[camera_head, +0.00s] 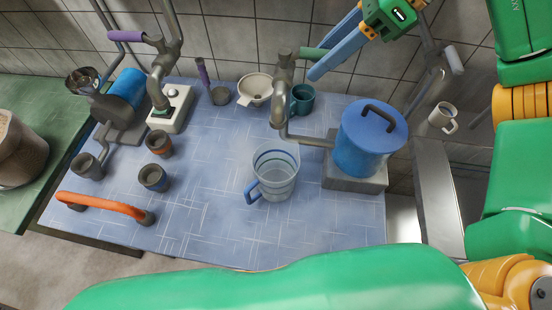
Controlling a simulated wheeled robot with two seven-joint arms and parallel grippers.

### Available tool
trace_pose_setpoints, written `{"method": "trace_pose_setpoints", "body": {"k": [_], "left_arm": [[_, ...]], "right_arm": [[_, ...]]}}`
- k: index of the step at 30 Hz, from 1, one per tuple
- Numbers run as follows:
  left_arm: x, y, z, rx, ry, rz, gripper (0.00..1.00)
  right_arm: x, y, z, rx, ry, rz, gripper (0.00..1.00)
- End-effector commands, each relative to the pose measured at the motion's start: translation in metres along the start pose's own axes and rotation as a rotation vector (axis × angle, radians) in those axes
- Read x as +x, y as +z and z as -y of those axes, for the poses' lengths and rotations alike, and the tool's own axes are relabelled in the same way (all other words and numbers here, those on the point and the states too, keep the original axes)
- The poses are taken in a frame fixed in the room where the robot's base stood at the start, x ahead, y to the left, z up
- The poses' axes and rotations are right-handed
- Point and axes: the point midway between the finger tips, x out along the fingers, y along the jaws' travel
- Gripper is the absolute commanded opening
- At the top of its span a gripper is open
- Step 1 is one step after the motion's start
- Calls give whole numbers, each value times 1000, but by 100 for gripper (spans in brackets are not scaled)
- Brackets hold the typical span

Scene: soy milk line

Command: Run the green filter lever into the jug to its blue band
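The green filter lever (312,54) sticks out to the right from the grey filter tap (283,75) at the back of the table. My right gripper (320,60) comes in from the upper right. Its two blue fingers are apart, one on each side of the lever's outer end; I cannot tell whether they touch it. The clear jug (276,184) with a blue handle stands upright on the table in front of the tap. My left gripper is out of view.
A blue lidded pot (367,143) stands on a grey block right of the jug. Teal (302,99) and white (255,90) cups are behind. A purple lever (126,36), small cups and an orange bar (103,206) are at left. The front middle is clear.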

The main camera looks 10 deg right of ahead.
Motion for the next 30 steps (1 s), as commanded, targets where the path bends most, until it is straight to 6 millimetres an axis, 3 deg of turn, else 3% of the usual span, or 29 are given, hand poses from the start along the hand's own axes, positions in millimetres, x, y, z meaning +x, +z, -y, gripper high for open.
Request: {"method": "trace_pose_setpoints", "body": {"k": [1, 3, 4, 13, 19, 23, 30], "left_arm": [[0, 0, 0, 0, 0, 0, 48], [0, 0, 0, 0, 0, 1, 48], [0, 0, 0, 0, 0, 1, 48], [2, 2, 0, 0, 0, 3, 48], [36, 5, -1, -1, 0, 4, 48], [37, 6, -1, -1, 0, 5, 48], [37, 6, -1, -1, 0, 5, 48]], "right_arm": [[0, 0, 0, 0, 0, 0, 21], [0, 0, 0, 0, 0, 0, 3], [0, 0, 0, 0, 0, 0, 0], [1, -1, 0, 5, -4, -1, 0], [8, -1, -17, 226, -170, 0, 0], [4, 2, -22, 323, -227, -1, 0], [4, 3, -24, 345, -238, -3, 0]]}}
